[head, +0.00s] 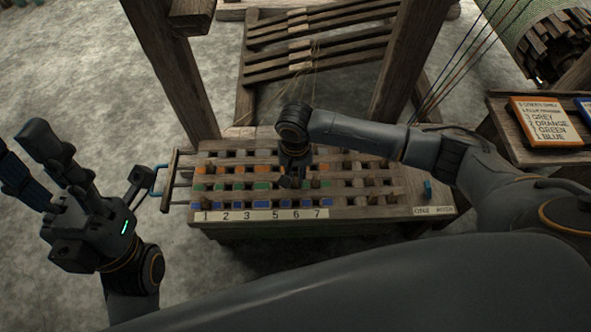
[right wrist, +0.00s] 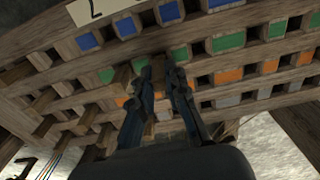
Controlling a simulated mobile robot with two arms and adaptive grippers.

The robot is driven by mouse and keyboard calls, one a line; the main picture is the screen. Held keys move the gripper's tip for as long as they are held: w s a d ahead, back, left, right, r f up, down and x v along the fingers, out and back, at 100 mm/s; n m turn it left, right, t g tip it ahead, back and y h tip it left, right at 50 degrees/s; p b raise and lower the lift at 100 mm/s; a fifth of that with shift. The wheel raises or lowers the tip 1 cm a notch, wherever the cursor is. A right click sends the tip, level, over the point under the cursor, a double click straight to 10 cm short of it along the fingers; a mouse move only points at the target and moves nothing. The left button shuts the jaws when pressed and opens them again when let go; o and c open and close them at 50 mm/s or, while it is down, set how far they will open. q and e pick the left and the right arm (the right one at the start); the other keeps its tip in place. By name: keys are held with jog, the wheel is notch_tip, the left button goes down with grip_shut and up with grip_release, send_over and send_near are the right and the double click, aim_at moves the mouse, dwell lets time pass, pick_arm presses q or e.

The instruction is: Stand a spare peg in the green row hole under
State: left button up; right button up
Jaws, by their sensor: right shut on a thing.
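The wooden peg board (head: 330,213) stands in the middle of the head view, with orange, green and blue rows and a number strip along its front. My right gripper (head: 291,181) points down over the green row (head: 262,186), around the columns above 5 and 6. In the right wrist view it (right wrist: 162,82) is shut on a brown wooden peg (right wrist: 160,68). The peg is at the green row, between green patches (right wrist: 180,54); I cannot tell whether its foot is in a hole. My left gripper (head: 88,180) is open and empty left of the board.
Several pegs (head: 372,180) stand at the board's right part. A small blue thing (head: 428,188) is at its right end. A colour list card (head: 546,122) rests on a side table at right. Loom posts (head: 180,75) rise behind the board.

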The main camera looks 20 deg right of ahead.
jog(key=shift+f, duration=0.75)
jog(key=o, duration=0.8)
notch_tip(320, 180, up, 12)
